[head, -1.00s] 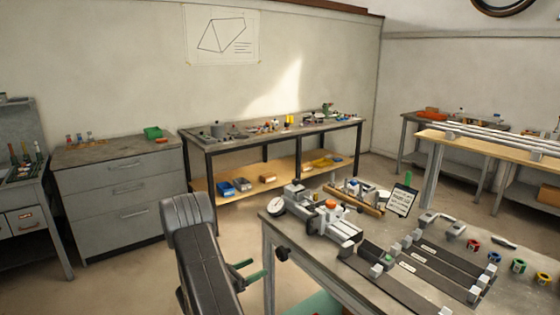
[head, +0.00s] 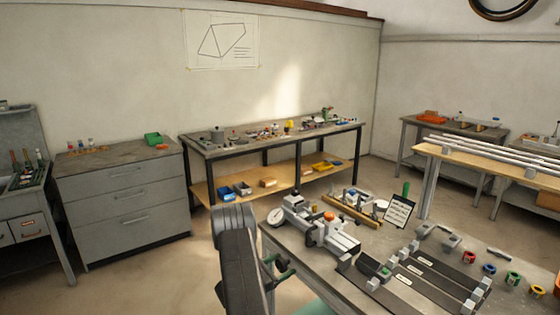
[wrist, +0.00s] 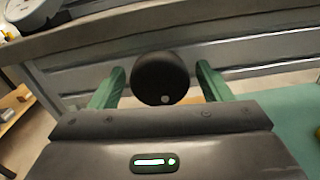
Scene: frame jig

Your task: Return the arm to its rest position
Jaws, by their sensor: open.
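My arm (head: 238,258) rises at the lower middle of the head view, left of the front workbench (head: 330,277). My gripper (head: 282,266) is beside the bench's left edge and partly hidden by the arm. In the wrist view its two green fingers (wrist: 161,72) stand wide apart. A round black knob (wrist: 160,78) on the bench side appears between them, with a gap on each side. I cannot tell how deep it sits between the fingers. Nothing is seen gripped.
The bench holds a grey clamp fixture (head: 318,228), dark rails (head: 425,272), coloured rings (head: 513,278) and a small sign (head: 398,211). A drawer cabinet (head: 125,195) stands at left and a back bench (head: 270,140) behind. Open floor lies left of my arm.

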